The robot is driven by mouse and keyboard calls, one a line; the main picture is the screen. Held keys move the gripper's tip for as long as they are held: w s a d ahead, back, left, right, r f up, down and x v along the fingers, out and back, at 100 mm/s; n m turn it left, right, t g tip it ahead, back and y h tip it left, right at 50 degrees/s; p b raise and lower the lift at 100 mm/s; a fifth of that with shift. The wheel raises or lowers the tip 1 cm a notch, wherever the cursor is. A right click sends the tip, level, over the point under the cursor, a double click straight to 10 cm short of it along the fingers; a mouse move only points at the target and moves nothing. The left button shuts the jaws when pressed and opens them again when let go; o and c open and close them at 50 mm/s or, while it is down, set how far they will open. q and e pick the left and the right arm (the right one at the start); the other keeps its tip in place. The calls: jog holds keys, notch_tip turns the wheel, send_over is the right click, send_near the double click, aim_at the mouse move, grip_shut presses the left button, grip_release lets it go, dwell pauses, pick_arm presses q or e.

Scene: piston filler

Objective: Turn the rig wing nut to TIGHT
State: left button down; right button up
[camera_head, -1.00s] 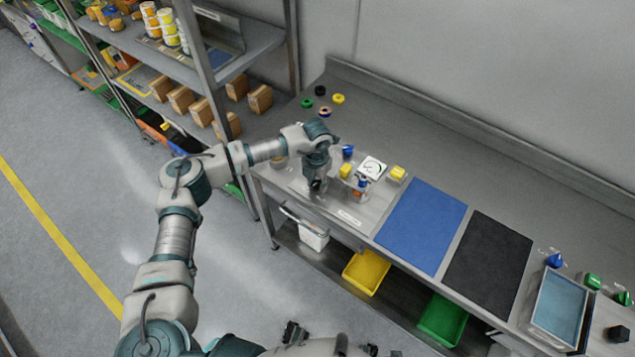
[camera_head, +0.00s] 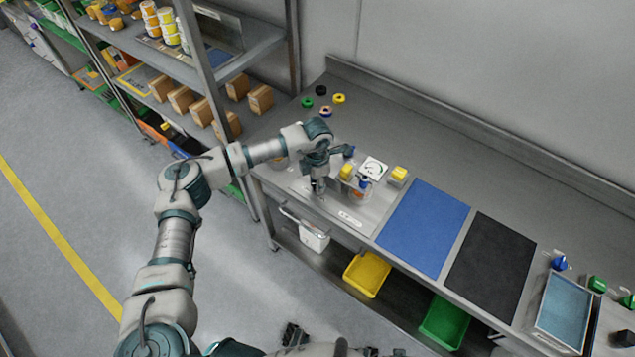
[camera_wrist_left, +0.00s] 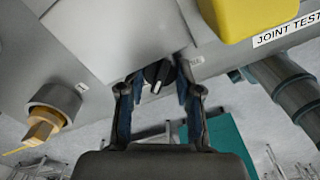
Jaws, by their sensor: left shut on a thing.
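The rig stands on a grey plate (camera_head: 352,217) at the left part of the bench, with a white dial (camera_head: 374,168) and yellow blocks. My left gripper (camera_head: 318,187) points down over the left side of this plate. In the left wrist view, a dark knob with a white mark (camera_wrist_left: 158,75) sits between the fingertips of my left gripper (camera_wrist_left: 157,84), which is shut on it. I take this knob to be the wing nut; its label cannot be read. The wrist view also shows a brass hex fitting (camera_wrist_left: 44,124) to the left. My right gripper does not show.
A blue mat (camera_head: 422,226) and a black mat (camera_head: 488,265) lie to the right. Several coloured rings (camera_head: 339,99) lie behind. A shelf rack (camera_head: 260,45) stands at the left.

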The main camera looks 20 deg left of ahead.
pick_arm(q)
jog(key=shift+w+r, duration=0.1)
jog(key=shift+r, duration=0.05)
jog(key=c, duration=1.1)
grip_release()
jog(key=shift+o, duration=0.2)
jog(key=shift+a, duration=0.1)
notch_tip(320, 180, up, 12)
